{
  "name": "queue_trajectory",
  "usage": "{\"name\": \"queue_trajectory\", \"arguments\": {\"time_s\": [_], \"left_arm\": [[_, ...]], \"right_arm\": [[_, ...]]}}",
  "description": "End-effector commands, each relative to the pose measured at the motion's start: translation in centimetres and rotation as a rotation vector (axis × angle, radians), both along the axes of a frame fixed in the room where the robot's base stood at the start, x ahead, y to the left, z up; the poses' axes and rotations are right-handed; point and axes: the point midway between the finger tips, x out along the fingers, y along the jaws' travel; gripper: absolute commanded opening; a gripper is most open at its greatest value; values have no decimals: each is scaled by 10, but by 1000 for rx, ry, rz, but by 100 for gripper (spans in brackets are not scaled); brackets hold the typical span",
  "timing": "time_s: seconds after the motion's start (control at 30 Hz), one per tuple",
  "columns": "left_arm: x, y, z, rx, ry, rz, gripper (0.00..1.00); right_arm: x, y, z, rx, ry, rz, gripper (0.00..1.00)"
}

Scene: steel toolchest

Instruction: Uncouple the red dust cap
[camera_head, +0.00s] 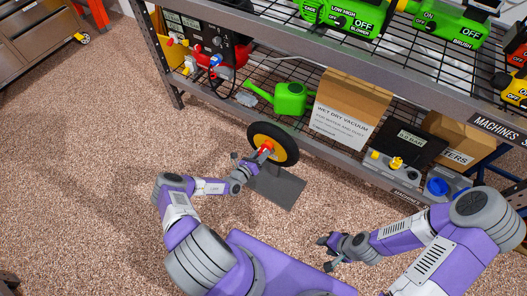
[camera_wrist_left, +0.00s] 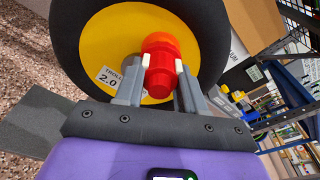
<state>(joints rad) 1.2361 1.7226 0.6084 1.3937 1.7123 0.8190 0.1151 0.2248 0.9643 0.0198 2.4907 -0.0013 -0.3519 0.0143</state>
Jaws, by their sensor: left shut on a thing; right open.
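The red dust cap (camera_wrist_left: 159,70) sits in front of the yellow hub (camera_wrist_left: 110,45) of a black-tyred wheel (camera_wrist_left: 205,25). In the left wrist view my left gripper (camera_wrist_left: 150,80) has its fingers on either side of the cap, shut on it. Whether the cap still touches the hub cannot be told. In the head view the cap (camera_head: 266,147) is a small red-orange spot at the wheel's middle, with my left gripper (camera_head: 255,158) at it. My right gripper (camera_head: 328,248) is open and empty, low over the floor, well away from the wheel.
The wheel stands by a dark grey plate (camera_head: 275,187) on the speckled floor. Behind it is a steel shelf with a green watering can (camera_head: 288,97), a cardboard box (camera_head: 350,108) and other machines.

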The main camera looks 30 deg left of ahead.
Motion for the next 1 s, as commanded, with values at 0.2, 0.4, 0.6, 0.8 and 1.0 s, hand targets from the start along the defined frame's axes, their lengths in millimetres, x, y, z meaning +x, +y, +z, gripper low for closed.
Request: {"name": "queue_trajectory", "arguments": {"time_s": [0.2, 0.4, 0.6, 0.8, 1.0], "left_arm": [[0, 0, -1, -79, 7, -1, 0], [0, 0, -1, -153, 16, -1, 0], [0, 0, -1, -267, 29, 0, 0], [0, 1, -1, -446, 50, 0, 0], [0, 1, -1, -501, 56, 0, 0]], "right_arm": [[0, 0, -8, 0, 0, 0, 43], [0, 0, -14, 0, 0, 0, 43], [0, 0, -20, 0, 0, 0, 43], [0, 0, -20, 0, 0, 0, 43], [0, 0, -20, 0, 0, 0, 43]]}}
